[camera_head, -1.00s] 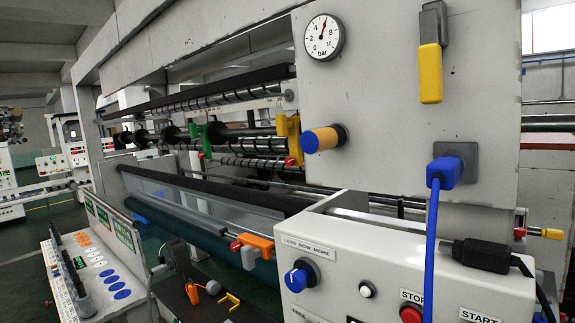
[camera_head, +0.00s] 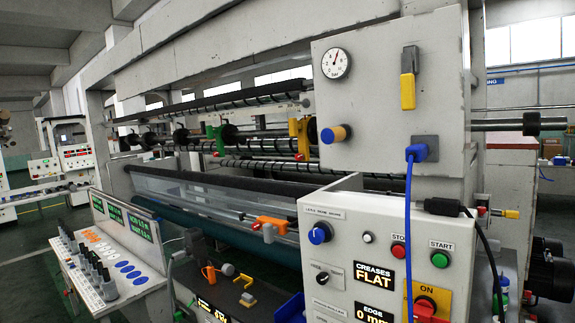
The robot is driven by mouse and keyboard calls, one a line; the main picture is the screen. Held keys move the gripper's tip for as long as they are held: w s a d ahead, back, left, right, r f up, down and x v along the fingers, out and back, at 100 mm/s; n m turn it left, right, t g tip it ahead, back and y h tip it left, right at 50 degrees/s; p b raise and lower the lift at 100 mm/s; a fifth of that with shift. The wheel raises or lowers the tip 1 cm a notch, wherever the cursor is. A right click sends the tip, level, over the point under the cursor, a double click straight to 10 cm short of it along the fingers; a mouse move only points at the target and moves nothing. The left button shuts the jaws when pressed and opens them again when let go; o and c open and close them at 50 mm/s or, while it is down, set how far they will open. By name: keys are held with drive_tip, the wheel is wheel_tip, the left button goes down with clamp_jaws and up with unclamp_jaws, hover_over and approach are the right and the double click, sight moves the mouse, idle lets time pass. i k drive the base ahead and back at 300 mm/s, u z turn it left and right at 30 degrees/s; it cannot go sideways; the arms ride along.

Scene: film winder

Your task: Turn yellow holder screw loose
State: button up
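The yellow holder (camera_head: 303,135) hangs from a bar in the middle of the winder, left of the grey gauge panel. A small red screw end (camera_head: 299,157) shows at its lower part. I cannot tell how tight the screw is. The holder looks upright and is partly close to the panel's left edge. My gripper is not seen in this view, and nothing is seen touching the holder or its screw.
A green holder (camera_head: 217,137) hangs further left. The grey gauge panel (camera_head: 375,80) stands right of the yellow holder. The white control box (camera_head: 385,235) and a blue cable (camera_head: 410,195) are in front, lower right. A slanted button console (camera_head: 125,285) stands lower left.

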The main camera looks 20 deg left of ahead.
sight(299, 157)
drive_tip(key=z, duration=0.05)
drive_tip(key=k, duration=0.45)
drive_tip(key=u, duration=0.9)
drive_tip(key=i, duration=1.15)
drive_tip(key=u, duration=0.45)
drive_tip(key=i, duration=1.35)
drive_tip(key=z, duration=0.95)
drive_tip(key=i, duration=0.5)
drive_tip(key=z, duration=0.35)
